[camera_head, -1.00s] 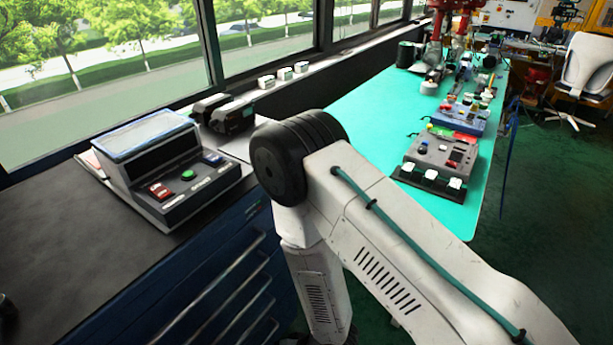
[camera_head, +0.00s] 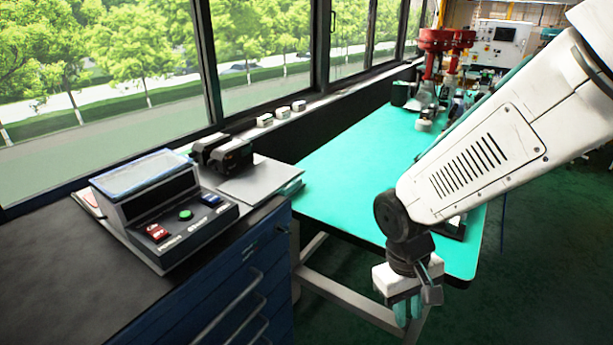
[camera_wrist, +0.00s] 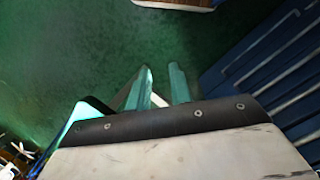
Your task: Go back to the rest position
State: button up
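My gripper (camera_head: 407,311) hangs pointing down beside the front edge of the turquoise table (camera_head: 350,160). Its two pale teal fingers also show in the wrist view (camera_wrist: 164,84), a little apart with green floor between them. Nothing is between the fingers. A grey control box (camera_head: 165,205) with red, green and blue buttons stands on the dark cabinet top at the left, apart from the gripper. My white arm covers the right part of the turquoise table.
The blue drawer cabinet (camera_head: 225,290) with bar handles stands left of my gripper. Black devices (camera_head: 222,153) sit behind the control box. Red-topped equipment (camera_head: 445,45) stands at the table's far end. The green floor (camera_wrist: 80,50) below the gripper looks clear.

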jog(key=s+d+r+m+t+y, duration=0.1)
jog(key=s+d+r, duration=0.3)
jog(key=r, duration=0.4)
jog(key=s+d+r+m+t, duration=0.2)
jog(key=s+d+r, duration=0.2)
jog(key=r, duration=0.5)
jog(key=shift+s+d+r+m+y, duration=0.15)
jog(key=shift+s+r+m+y, duration=0.2)
jog(key=shift+s, duration=0.55)
dwell(0.3)
